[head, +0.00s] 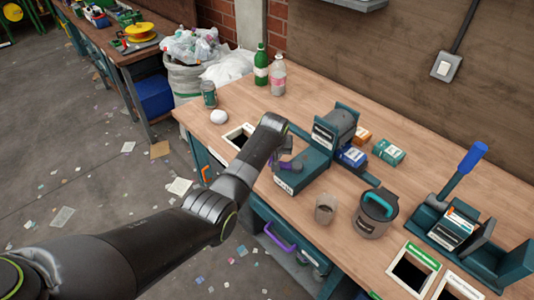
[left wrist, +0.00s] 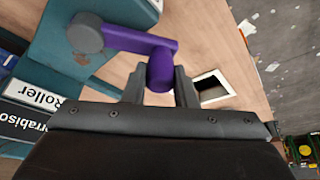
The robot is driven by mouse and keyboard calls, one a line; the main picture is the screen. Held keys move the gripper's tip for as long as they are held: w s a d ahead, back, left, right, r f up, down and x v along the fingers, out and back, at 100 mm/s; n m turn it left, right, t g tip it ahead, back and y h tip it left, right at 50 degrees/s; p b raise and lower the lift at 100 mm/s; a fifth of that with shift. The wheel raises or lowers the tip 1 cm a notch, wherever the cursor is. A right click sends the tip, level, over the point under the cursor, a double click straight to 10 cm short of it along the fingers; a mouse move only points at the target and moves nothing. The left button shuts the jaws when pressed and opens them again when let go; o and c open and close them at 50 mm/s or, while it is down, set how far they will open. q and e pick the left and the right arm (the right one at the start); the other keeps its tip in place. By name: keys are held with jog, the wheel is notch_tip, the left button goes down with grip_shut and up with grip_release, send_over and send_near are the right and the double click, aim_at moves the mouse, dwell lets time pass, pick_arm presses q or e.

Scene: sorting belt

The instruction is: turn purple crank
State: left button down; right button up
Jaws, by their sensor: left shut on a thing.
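The purple crank (left wrist: 140,42) is on the side of the teal roller machine (left wrist: 62,30), with its round grey hub at the upper left in the left wrist view. Its handle hangs between the fingers of my left gripper (left wrist: 160,82), which is shut on it. In the head view the purple crank (head: 286,151) shows only in small part beside my left arm, at the machine's left side. The teal machine (head: 303,178) carries a grey drum (head: 341,121) behind. My left fingers are mostly hidden there by my wrist. My right gripper is not in view.
Small orange, blue and teal boxes (head: 389,151) stand right of the machine. A brown cup (head: 325,208) and a lidded grey pot (head: 372,218) stand in front. A blue-handled press (head: 470,160) is at the right. Bottles (head: 277,78) stand behind. A framed opening (head: 230,134) is left.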

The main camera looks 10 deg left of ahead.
pick_arm(q)
jog(key=shift+s+f+n, duration=0.15)
jog(key=shift+s+n, duration=0.1)
jog(key=shift+n, duration=0.05)
jog(key=shift+s, duration=0.15)
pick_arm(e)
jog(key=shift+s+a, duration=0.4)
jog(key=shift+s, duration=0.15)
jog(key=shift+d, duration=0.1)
pick_arm(q)
jog(key=shift+s, duration=0.2)
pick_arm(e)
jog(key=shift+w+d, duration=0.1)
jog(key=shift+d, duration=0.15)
pick_arm(q)
jog(key=c, duration=1.2)
grip_release()
jog(key=shift+o, duration=0.2)
jog(key=shift+w, duration=0.1)
jog(key=shift+r, duration=0.25)
jog(key=b+v, duration=0.1)
jog(key=v, duration=1.6)
jog(key=shift+d, duration=0.15)
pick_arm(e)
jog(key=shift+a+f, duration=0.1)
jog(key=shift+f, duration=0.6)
